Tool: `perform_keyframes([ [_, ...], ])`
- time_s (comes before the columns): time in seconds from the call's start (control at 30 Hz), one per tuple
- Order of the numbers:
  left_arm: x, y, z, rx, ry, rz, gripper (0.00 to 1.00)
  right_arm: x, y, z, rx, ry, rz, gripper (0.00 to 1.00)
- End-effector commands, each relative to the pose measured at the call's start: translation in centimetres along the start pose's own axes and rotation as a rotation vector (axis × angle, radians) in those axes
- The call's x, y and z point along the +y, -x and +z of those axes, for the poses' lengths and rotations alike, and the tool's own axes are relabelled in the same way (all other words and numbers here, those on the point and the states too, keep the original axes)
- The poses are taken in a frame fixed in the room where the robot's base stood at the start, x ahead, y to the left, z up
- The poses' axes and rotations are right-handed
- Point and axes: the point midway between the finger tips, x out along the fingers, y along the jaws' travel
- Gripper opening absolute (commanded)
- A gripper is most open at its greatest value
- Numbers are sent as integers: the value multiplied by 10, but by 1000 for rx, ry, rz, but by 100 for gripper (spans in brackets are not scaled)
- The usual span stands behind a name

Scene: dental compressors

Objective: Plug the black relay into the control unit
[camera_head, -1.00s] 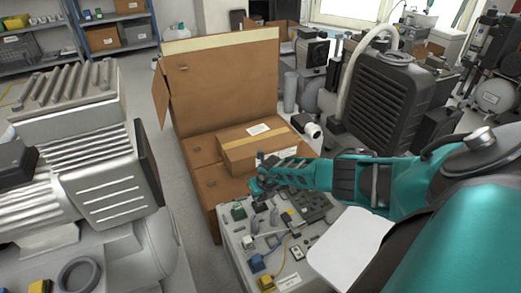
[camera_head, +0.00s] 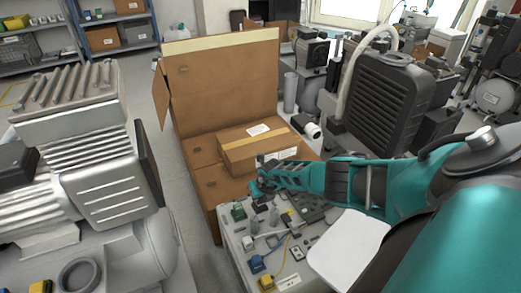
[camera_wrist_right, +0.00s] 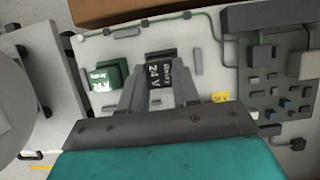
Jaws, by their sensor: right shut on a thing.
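My right gripper (camera_head: 262,187) is above the far part of the grey control unit (camera_head: 236,250). The wrist view shows the pale panel of the control unit (camera_wrist_right: 205,55) behind the relay. I cannot tell whether the relay touches the panel or sits in a socket. In the head view the gripper mostly hides the relay. My left gripper is not in view.
A green relay (camera_wrist_right: 108,76) sits on the panel beside my fingers, with a yellow label (camera_wrist_right: 220,97) on the other side. An open cardboard box (camera_head: 222,85) stands behind the unit; a large compressor (camera_head: 85,150) is at left.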

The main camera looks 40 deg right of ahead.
Motion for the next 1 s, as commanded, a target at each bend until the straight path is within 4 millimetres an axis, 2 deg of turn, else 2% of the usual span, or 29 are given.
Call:
perform_keyframes([
  [1.0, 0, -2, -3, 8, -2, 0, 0, 0, -9, -4, 0, 0, 0, 0],
])
